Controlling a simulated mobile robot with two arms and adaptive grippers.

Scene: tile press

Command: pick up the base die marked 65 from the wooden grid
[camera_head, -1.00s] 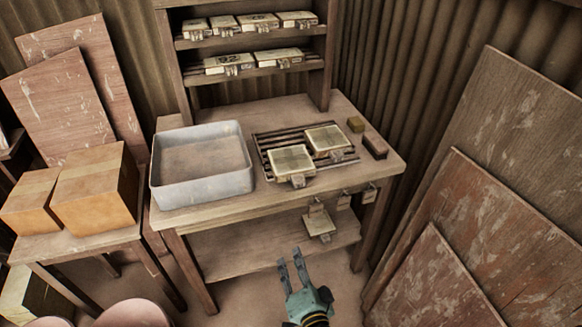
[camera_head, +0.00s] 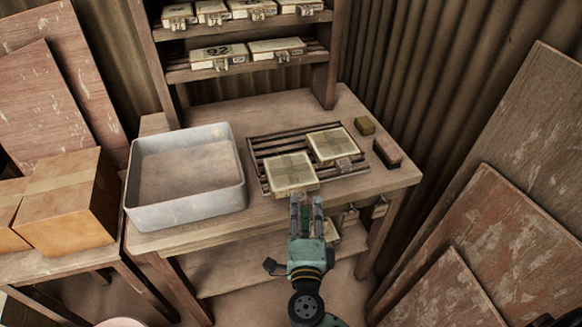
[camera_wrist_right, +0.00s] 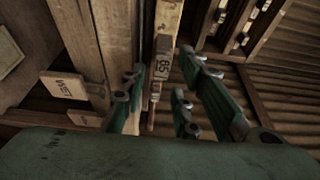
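Two square pale dies lie on the wooden grid (camera_head: 262,160) on the bench. The front-left die (camera_head: 291,172) is nearest my right gripper (camera_head: 307,200), whose fingers reach up to its front edge. In the right wrist view, a tag reading 65 (camera_wrist_right: 162,68) shows on the edge of this die (camera_wrist_right: 168,22), between the spread fingers of my right gripper (camera_wrist_right: 165,85). The fingers look open, with gaps beside the tag. The back-right die (camera_head: 332,144) lies beside it on the grid. My left gripper is not in view.
A grey metal tub (camera_head: 187,212) stands left of the grid. A small yellowish block (camera_head: 364,125) and a dark block (camera_head: 387,153) lie to its right. Shelves (camera_head: 250,66) with more dies rise behind.

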